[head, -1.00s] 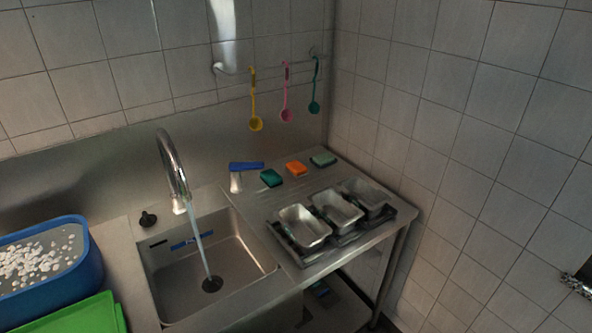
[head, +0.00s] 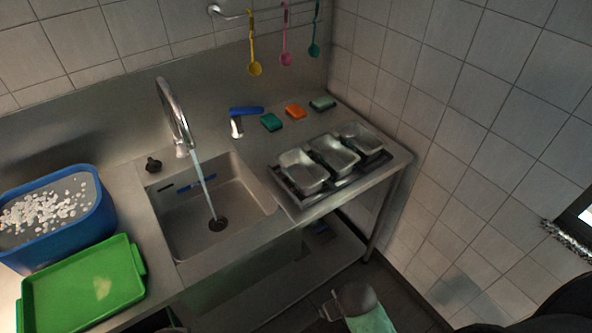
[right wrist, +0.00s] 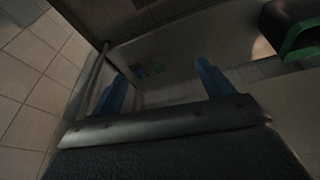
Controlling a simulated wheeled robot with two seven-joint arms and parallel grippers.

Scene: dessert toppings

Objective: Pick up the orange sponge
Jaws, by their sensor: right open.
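The orange sponge (head: 295,111) lies flat on the steel counter at the back, between a teal sponge (head: 271,122) on its left and a green sponge (head: 322,103) on its right. Nothing touches it. My right gripper (right wrist: 161,85) shows in the right wrist view with its two blue fingers wide apart and nothing held between them. The orange sponge cannot be made out in that view. In the head view, part of a dark arm of mine shows at the lower right, away from the sponges. My left gripper is not in view.
A rack with metal containers (head: 328,160) stands in front of the sponges. A green tray (head: 80,290) and blue tub (head: 60,235) stand farther left. Ladles hang above.

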